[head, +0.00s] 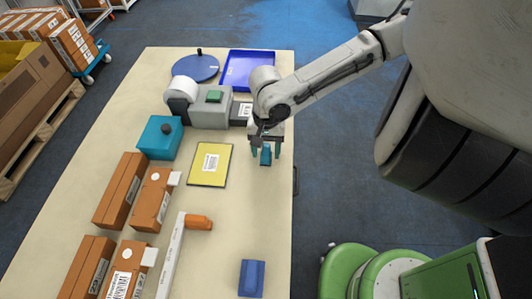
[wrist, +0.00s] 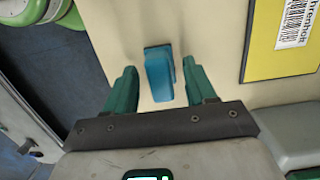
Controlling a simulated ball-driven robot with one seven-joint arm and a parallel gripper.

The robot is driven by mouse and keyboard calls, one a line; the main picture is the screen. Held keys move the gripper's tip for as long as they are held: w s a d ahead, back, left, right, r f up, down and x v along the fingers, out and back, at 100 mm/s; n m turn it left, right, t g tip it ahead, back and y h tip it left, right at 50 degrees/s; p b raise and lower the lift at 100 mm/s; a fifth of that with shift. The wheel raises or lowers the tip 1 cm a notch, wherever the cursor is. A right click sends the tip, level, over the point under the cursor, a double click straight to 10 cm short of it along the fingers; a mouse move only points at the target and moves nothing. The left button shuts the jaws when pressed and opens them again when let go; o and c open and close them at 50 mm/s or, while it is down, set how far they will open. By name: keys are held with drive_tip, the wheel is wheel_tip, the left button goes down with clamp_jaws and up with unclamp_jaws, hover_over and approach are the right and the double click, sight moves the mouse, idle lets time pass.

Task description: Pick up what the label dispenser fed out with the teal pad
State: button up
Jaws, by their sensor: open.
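The teal pad (wrist: 160,76) is a small blue-teal piece with a blocky grip. In the wrist view it stands between the two green fingers of my open gripper (wrist: 158,85), with a narrow gap on each side. In the head view the pad (head: 265,155) shows near the table's right edge, below my gripper (head: 266,150). The label dispenser (head: 210,116) is a grey machine with a white roll and a green top button. A white label (head: 243,110) with dark print lies at its right-hand outlet, partly beside my arm.
A yellow barcode sheet (head: 209,165) lies left of my gripper. A teal box with a dark knob (head: 160,138), a blue tray (head: 247,56) and a round blue stand (head: 195,68) are further back. Brown cartons (head: 120,190) line the left. The table's right front is mostly clear except a blue block (head: 252,278).

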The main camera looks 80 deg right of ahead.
drive_tip(key=shift+c, duration=0.2)
clamp_jaws()
idle(0.3)
drive_tip(key=shift+r, duration=0.15)
